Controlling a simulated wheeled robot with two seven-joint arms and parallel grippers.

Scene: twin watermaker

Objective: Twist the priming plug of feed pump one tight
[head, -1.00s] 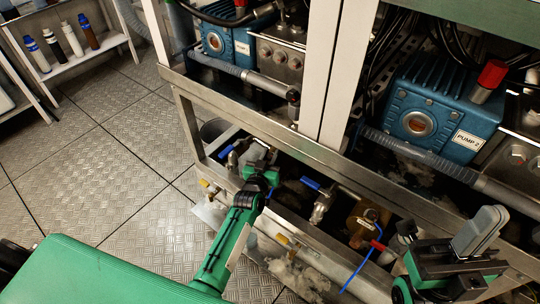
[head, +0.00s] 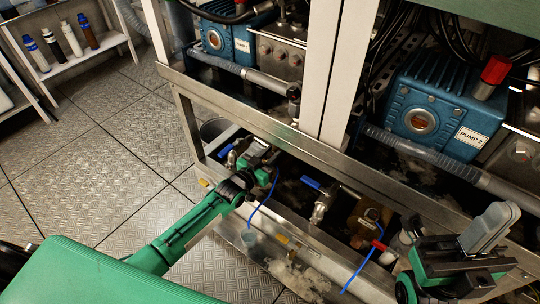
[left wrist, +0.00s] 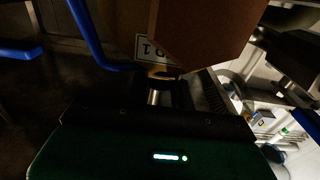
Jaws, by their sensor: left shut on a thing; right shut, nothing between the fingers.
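My left gripper (head: 260,152) is inside the lower frame bay below pump 1, tilted, with its fingers closed. It is shut on a small part that I take to be the priming plug; the fingers hide most of it in the head view. In the left wrist view, a small yellow-and-silver fitting (left wrist: 156,84) shows just past the dark gripper edge. My right gripper (head: 490,228) is shut and empty at the lower right, pointing up.
The steel frame rail (head: 300,142) runs above the left gripper. Blue-handled valves (head: 320,205) and a brass body (head: 370,215) stand to its right in the bay. A blue line (head: 262,205) hangs close to my wrist. Open floor (head: 90,170) lies to the left.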

